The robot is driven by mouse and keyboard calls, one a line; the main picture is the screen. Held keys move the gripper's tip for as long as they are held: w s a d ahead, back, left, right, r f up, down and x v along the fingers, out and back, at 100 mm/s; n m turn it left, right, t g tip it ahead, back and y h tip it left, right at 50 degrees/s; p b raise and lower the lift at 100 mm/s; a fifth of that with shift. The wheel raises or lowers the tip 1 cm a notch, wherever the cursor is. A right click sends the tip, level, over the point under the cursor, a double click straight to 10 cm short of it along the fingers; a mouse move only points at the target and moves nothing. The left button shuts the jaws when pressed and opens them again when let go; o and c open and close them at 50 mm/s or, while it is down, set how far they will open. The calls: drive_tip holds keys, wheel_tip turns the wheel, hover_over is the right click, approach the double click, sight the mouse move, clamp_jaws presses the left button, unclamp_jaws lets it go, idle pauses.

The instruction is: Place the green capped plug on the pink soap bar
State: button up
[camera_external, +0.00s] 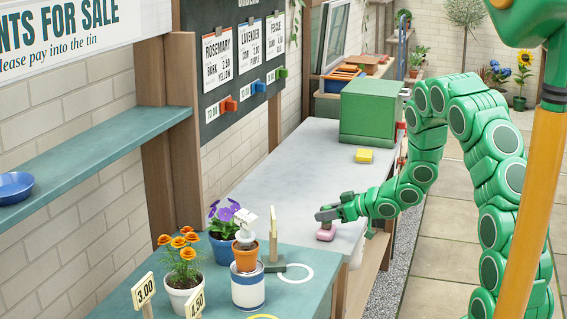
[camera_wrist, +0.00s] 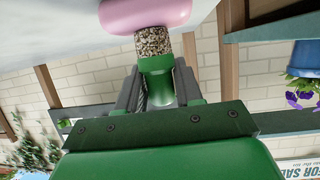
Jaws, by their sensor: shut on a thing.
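The green capped plug (camera_wrist: 156,78) is between the two fingers of my gripper (camera_wrist: 158,88) in the wrist view. Its green cap is in the jaws and its speckled, gravel-like body (camera_wrist: 152,42) sticks out toward the pink soap bar (camera_wrist: 145,14). The body's end meets the soap's edge in this view; I cannot tell if they touch or one overlaps the other. In the external view my gripper (camera_external: 328,212) is just above the pink soap bar (camera_external: 326,232), which lies on the grey bench top. The plug is hard to make out there.
Nearer, on the teal bench, are a white-and-blue tin (camera_external: 248,290) bearing a small terracotta pot, flower pots, a wooden stand (camera_external: 273,262) and a white ring (camera_external: 296,273).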

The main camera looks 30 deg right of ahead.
drive_tip(key=o, duration=1)
drive_tip(key=shift+r, duration=0.15)
drive_tip(key=v, duration=1.2)
